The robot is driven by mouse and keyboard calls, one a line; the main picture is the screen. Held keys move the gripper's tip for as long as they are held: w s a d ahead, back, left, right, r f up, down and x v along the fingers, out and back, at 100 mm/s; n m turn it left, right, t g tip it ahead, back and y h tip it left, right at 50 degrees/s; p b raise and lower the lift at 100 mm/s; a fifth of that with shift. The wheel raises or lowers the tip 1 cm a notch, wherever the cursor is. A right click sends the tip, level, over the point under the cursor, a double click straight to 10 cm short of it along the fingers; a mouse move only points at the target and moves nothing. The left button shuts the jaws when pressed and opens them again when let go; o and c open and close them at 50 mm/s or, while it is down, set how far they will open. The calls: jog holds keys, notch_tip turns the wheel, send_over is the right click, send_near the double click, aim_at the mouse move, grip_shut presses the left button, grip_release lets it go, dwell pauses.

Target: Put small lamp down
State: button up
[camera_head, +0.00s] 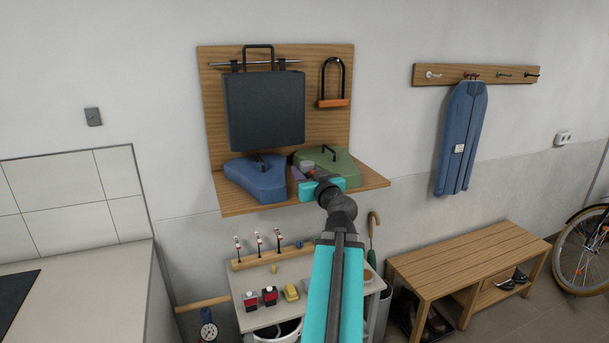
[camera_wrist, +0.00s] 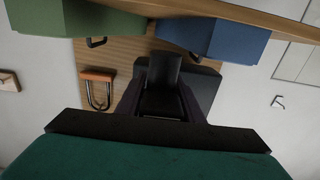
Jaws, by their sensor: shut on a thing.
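My gripper (camera_head: 310,174) is over the wooden shelf, between the blue case and the green case. In the wrist view, a black block-like part of the lamp (camera_wrist: 162,75) stands between the dark fingers. Most of the lamp is hidden by my gripper in the head view. I cannot tell whether it touches the shelf.
The wooden shelf (camera_head: 352,189) holds a blue case (camera_head: 256,182) and a green case (camera_head: 335,160). A dark case (camera_head: 265,110) and a U-lock (camera_head: 334,88) hang on its backboard. A small table (camera_head: 334,306) with several small items stands below. A bench (camera_head: 465,262) is right.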

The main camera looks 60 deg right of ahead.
aim_at(306, 175)
jog(key=shift+s+a+f+b, duration=0.2)
jog(key=shift+s+a+b, duration=0.1)
jog(key=shift+a+b, duration=0.1)
jog(key=shift+s+a+r+b, duration=0.1)
jog(key=shift+a+b, duration=0.05)
jog(key=shift+b, duration=0.7)
jog(key=shift+s+a+b, duration=0.1)
jog(key=shift+a+b, duration=0.05)
jog(key=shift+b, duration=0.65)
jog(key=shift+s+a+b, duration=0.2)
jog(key=shift+a+b, duration=0.1)
jog(key=shift+b, duration=0.95)
jog(key=shift+s+a+r+b, duration=0.15)
jog(key=shift+s+a+b, duration=0.1)
jog(key=shift+b, duration=0.75)
jog(key=shift+s+a+r+b, duration=0.1)
jog(key=shift+s+a+b, duration=0.1)
jog(key=shift+b, duration=0.35)
jog(key=shift+r, duration=0.1)
